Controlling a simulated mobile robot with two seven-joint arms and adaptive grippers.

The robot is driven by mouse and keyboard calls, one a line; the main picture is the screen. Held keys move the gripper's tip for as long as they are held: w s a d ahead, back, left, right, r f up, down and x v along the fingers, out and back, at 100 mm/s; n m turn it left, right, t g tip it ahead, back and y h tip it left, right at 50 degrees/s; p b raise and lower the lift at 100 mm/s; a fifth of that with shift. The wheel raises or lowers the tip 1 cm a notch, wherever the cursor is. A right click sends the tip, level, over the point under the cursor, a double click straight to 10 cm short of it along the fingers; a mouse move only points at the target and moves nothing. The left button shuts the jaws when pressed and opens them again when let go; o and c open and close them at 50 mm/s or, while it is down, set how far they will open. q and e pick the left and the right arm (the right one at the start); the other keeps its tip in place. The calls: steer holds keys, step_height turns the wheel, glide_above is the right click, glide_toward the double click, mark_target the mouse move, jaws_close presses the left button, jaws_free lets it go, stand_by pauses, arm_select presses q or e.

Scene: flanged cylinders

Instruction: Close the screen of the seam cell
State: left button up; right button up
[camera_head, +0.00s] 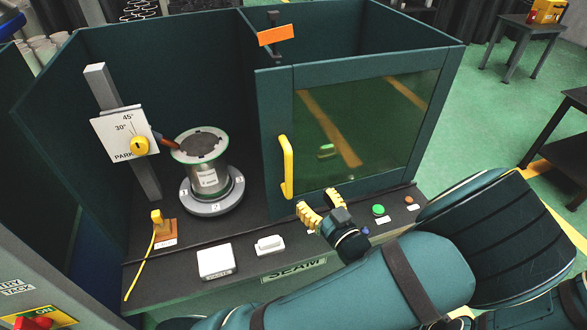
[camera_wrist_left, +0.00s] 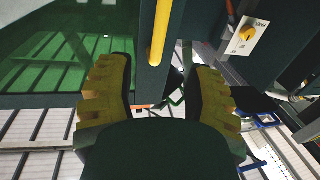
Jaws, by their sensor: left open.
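The seam cell (camera_head: 190,65) is a dark green booth on a bench labelled SEAM. Its screen, a framed panel (camera_head: 275,120) with a tinted window, stands across the right half; the left half of the front is open. A yellow upright handle (camera_head: 287,167) is on the screen's left edge. My left gripper (camera_head: 322,205), with yellow ribbed fingers, is open and empty, just below and right of the handle. In the left wrist view the handle (camera_wrist_left: 161,32) appears ahead, between the directions of the two open fingers (camera_wrist_left: 160,85), apart from them. My right gripper is not in view.
Inside the open half, a flanged cylinder (camera_head: 207,174) stands on a round turntable (camera_head: 213,198). A torch on a post with an angle plate (camera_head: 112,130) is beside it. White boxes (camera_head: 215,261) and a green button (camera_head: 378,210) line the bench front.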

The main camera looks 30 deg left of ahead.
mark_target(291, 172)
arm_select(q)
steer(key=x, duration=1.3)
steer(key=shift+f, duration=0.15)
jaws_close()
